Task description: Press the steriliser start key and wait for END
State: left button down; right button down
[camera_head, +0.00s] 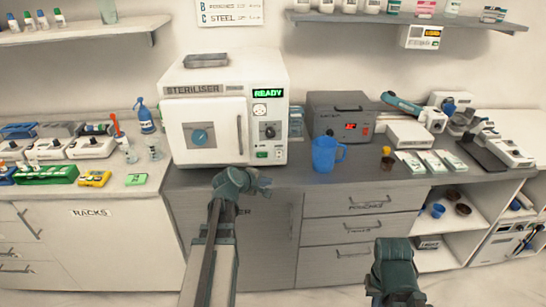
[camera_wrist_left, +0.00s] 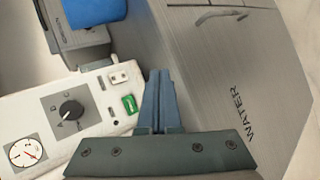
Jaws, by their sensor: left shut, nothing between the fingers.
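The white steriliser (camera_head: 205,108) stands on the counter with its door shut. Its display (camera_head: 268,93) reads READY in green. The control panel has a gauge, a black knob (camera_wrist_left: 71,110) and, low down, a green start key (camera_head: 262,155). The green key (camera_wrist_left: 129,104) also shows in the left wrist view, just left of my fingers. My left gripper (camera_head: 265,186) is shut and empty, in front of and below the panel. In the left wrist view its closed fingers (camera_wrist_left: 159,98) appear close beside the key; I cannot tell whether they touch.
A blue jug (camera_head: 325,154) and a grey unit with a red display (camera_head: 340,114) stand right of the steriliser. A blue bottle (camera_head: 144,118) and racks stand left. A grey tray (camera_head: 206,61) lies on top. Part of my right arm shows low on the right.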

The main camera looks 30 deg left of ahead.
aim_at(262, 155)
pick_arm(q)
jog(key=a, duration=0.1)
jog(key=a+r+n, duration=0.1)
jog(key=shift+w+a+t+y, duration=0.2)
jog(key=shift+a+t+y, duration=0.1)
jog(key=shift+a+t, duration=0.1)
jog(key=shift+w+a, duration=0.75)
jog(key=shift+w, duration=0.5)
jog(key=shift+w+a, duration=0.7)
jog(key=shift+w, duration=0.6)
jog(key=shift+w+a, duration=0.75)
jog(key=shift+w, duration=0.5)
jog(key=shift+w, duration=0.1)
jog(key=shift+w+a, duration=0.2)
jog(key=shift+w, duration=0.05)
